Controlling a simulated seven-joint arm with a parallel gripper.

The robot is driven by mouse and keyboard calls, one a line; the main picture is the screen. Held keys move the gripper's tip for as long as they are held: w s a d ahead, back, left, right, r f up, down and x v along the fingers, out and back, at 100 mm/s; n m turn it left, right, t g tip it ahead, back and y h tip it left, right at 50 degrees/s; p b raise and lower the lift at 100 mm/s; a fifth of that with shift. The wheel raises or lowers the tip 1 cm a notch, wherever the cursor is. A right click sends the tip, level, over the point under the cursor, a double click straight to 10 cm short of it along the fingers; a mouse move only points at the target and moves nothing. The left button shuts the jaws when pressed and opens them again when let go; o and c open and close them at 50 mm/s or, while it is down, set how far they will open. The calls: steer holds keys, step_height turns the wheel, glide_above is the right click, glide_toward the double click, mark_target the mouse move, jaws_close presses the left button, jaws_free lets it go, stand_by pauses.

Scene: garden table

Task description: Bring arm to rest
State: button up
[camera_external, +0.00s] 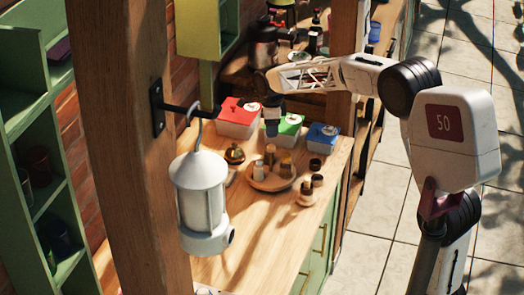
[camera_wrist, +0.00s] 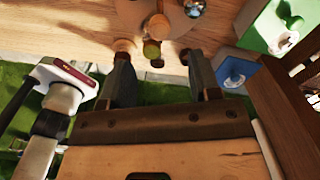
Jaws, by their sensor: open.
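My gripper (camera_external: 271,128) hangs over the wooden counter (camera_external: 270,232), in front of the red-lidded box and beside the green-lidded box in the external view. My arm reaches in from the right, bent at the elbow. In the wrist view the two dark fingers of my gripper (camera_wrist: 157,64) stand apart with nothing held between them. The counter edge and several small jars show beyond the fingertips. Whether the fingers touch anything is not clear.
A red-lidded box (camera_external: 238,125), green-lidded box (camera_external: 286,132) and blue-lidded box (camera_external: 322,140) stand close by. A round tray (camera_external: 258,184) holds small jars. A white lantern (camera_external: 201,195) hangs from a wooden post (camera_external: 128,130). Open paved floor (camera_external: 385,215) lies right.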

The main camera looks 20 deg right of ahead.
steer(key=shift+s+r, duration=0.1)
stand_by(0.3)
steer(key=s+d+r+n, duration=0.3)
steer(key=s+d+n, duration=0.1)
steer(key=s, duration=0.4)
steer(key=s+d+r+n+t, duration=0.1)
steer(key=s+d+r+n, duration=0.2)
steer(key=s, duration=0.5)
steer(key=s+d+r+n, duration=0.4)
steer(key=s, duration=0.4)
steer(key=s+d+f+n, duration=0.1)
steer(key=s+n, duration=0.2)
steer(key=s, duration=0.5)
steer(key=s+d+f+n+t, duration=0.1)
steer(key=s+n, duration=0.3)
steer(key=s, duration=0.5)
steer(key=s+d+f+n, duration=0.2)
steer(key=s+d+n, duration=0.1)
steer(key=s, duration=0.5)
steer(key=shift+s+f+n+t, duration=0.25)
steer(key=shift+s+n+t, duration=0.1)
steer(key=shift+n, duration=0.15)
